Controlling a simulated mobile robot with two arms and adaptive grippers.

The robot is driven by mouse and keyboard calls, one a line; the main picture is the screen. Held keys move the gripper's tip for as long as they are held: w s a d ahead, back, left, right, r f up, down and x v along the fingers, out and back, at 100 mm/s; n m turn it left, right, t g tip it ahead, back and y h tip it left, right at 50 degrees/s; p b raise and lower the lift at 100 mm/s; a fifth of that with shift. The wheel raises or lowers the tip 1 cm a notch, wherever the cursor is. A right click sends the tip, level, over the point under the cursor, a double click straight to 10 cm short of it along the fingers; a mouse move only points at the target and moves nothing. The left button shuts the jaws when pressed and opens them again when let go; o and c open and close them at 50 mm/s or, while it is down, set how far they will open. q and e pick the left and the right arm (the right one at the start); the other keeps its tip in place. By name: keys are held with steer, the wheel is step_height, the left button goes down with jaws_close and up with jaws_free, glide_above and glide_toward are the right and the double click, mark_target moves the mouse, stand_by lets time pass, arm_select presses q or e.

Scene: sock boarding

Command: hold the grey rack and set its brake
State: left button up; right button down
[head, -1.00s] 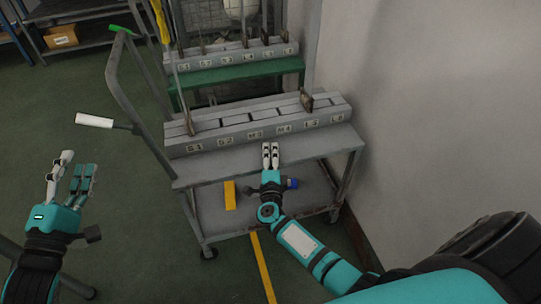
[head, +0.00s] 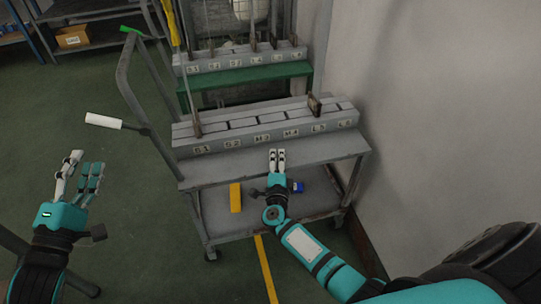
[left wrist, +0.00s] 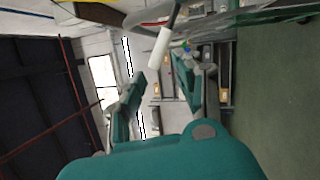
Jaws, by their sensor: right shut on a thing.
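The grey rack (head: 190,171) is a wheeled cart in the head view, with a row of labelled slots on its top shelf. My right gripper (head: 277,152) is shut on the front edge of that shelf. A lever with a white grip (head: 103,121) sticks out from the rack's left side; I cannot tell for certain that it is the brake. A white grip also shows in the left wrist view (left wrist: 160,47). My left gripper (head: 84,160) is open and empty, left of the rack and below the white grip in the picture.
A similar rack with a green shelf (head: 245,76) stands behind the grey one. A wall (head: 430,110) is close on the right. A yellow block (head: 235,197) shows low under the top shelf. Green floor (head: 60,110) is free on the left.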

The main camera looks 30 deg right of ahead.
arm_select(q)
jaws_close()
steer(key=d+r+m+t, duration=0.1)
steer(key=m, duration=0.7)
steer(key=s+d+r+m+h, duration=0.1)
steer(key=m, duration=0.8)
steer(key=s+d+r+m+t, duration=0.1)
steer(key=d+m, duration=0.1)
steer(key=m, duration=0.7)
steer(key=shift+s+r+t, duration=0.15)
steer(key=shift+r+t, duration=0.05)
steer(key=shift+t, duration=0.1)
